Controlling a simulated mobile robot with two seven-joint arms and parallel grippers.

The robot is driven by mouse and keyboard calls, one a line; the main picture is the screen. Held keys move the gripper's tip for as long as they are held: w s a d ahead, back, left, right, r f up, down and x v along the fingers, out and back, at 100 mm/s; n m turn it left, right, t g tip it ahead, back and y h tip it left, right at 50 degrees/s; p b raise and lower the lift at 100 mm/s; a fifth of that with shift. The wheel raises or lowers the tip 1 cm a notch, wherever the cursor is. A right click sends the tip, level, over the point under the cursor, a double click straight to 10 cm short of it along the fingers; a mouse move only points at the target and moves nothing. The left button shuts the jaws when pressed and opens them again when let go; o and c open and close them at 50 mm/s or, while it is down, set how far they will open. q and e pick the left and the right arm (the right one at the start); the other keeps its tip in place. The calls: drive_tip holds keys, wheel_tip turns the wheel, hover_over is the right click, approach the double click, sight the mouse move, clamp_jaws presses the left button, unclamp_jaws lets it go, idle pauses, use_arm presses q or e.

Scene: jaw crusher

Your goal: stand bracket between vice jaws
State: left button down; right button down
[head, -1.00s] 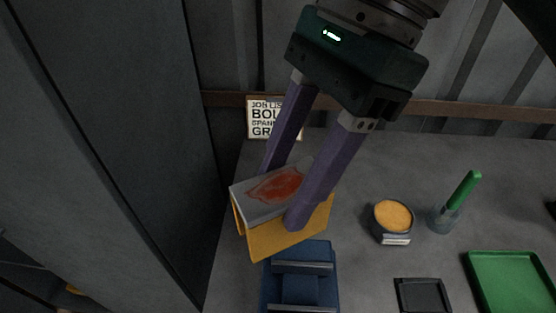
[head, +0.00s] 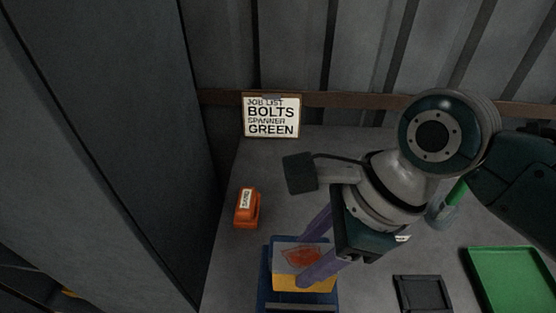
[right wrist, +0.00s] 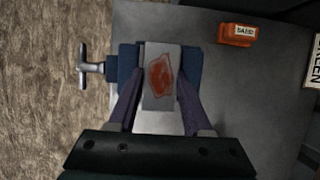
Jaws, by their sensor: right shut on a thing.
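The bracket (head: 301,258) has a grey top with a red-brown patch and a yellow side. It is at the blue vice (head: 268,300) and covers much of the space between the jaws in the head view. My right gripper (head: 312,262) is shut on the bracket, one purple finger on each side. In the right wrist view the bracket (right wrist: 159,78) lies between the fingers, over the blue vice (right wrist: 128,60). The bracket's lower part is hidden, so I cannot tell whether it touches the vice floor. My left gripper is not in view.
An orange box (head: 247,208) stands behind and left of the vice. A green tray (head: 510,285) and a small black tray (head: 423,294) lie to the right. A job list sign (head: 271,117) stands at the wall. The vice handle (right wrist: 84,66) sticks out.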

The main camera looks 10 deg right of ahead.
drive_tip(key=shift+w+f+b, duration=0.1)
drive_tip(key=shift+f+b, duration=0.6)
drive_tip(key=shift+f, duration=2.05)
drive_tip(key=shift+f, duration=0.1)
drive_tip(key=shift+c, duration=1.6)
unclamp_jaws()
drive_tip(key=shift+f, duration=0.15)
